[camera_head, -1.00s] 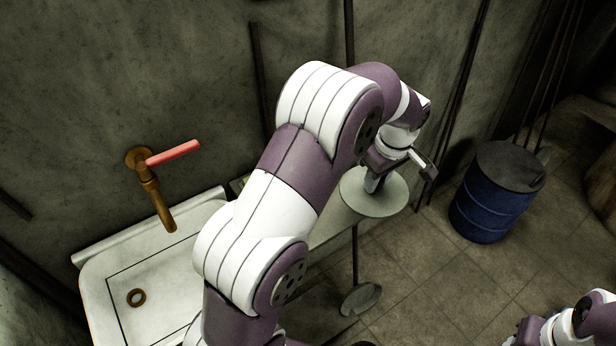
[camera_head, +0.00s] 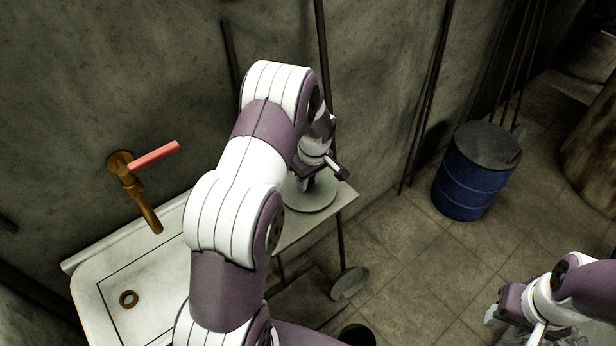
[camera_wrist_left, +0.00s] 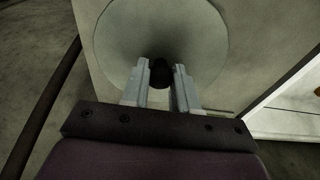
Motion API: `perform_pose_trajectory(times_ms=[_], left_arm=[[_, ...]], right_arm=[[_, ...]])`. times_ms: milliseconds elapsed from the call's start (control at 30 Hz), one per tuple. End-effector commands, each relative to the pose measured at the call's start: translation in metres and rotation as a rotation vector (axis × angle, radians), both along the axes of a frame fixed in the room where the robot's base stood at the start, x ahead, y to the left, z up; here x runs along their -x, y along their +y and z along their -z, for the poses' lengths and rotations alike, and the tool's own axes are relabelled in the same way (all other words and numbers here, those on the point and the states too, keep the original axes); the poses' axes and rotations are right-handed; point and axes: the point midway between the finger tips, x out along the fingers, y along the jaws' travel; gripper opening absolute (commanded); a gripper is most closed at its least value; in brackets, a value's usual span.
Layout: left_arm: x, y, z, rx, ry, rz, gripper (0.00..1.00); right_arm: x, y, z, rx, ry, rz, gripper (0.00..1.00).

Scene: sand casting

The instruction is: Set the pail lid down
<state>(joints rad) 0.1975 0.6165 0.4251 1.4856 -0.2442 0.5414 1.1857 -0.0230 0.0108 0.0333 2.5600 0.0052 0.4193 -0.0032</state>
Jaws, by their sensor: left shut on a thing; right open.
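The pail lid (camera_head: 318,201) is a pale grey-green disc with a dark knob (camera_wrist_left: 161,72) at its centre. It lies flat at or just above the side board (camera_head: 343,199) right of the sink; I cannot tell if it touches. My left gripper (camera_head: 308,184) points down at the lid's middle and is shut on its knob. In the left wrist view the two fingers (camera_wrist_left: 161,84) stand on either side of the knob. My right gripper (camera_head: 508,325) is open and empty at the lower right, partly cut off by the frame.
The white sink (camera_head: 155,285) stands left of the board, with a brass tap (camera_head: 146,205) and red handle (camera_head: 154,155) above it. A long-handled tool (camera_head: 349,283) stands by the board. A dark round container (camera_head: 358,335) is at the bottom edge. A blue barrel (camera_head: 470,180) stands right.

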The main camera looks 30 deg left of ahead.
Motion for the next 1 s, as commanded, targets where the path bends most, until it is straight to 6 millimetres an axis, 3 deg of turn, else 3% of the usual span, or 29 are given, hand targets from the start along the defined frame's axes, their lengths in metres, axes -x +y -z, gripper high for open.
perform_pose_trajectory(times_ms=[233, 267, 300, 333, 567, 700, 1000], left_arm=[[0.0, 0.0, 0.005, 0.0, 0.0, 0.0, 0.0], [0.0, 0.0, 0.003, 0.0, 0.0, 0.0, 0.38], [0.0, 0.0, 0.003, 0.001, 0.001, 0.0, 0.51], [0.0, 0.0, 0.003, 0.001, 0.001, 0.0, 0.54], [0.0, 0.0, 0.003, 0.001, 0.001, 0.0, 0.54], [0.0, -0.001, -0.008, 0.0, -0.001, -0.001, 0.54], [0.004, -0.012, -0.084, -0.001, -0.004, -0.001, 0.54]], right_arm=[[0.0, 0.0, 0.005, 0.0, 0.0, 0.0, 0.43], [0.0, 0.0, 0.003, 0.0, 0.0, 0.0, 0.43], [0.0, 0.0, 0.003, 0.0, 0.0, 0.0, 0.43], [0.0, 0.0, 0.003, 0.0, 0.0, 0.0, 0.43], [0.0, 0.0, 0.003, 0.0, 0.0, 0.0, 0.43], [0.0, 0.0, 0.002, 0.0, 0.0, 0.0, 0.43], [0.0, 0.0, 0.011, 0.0, 0.0, 0.0, 0.43]])
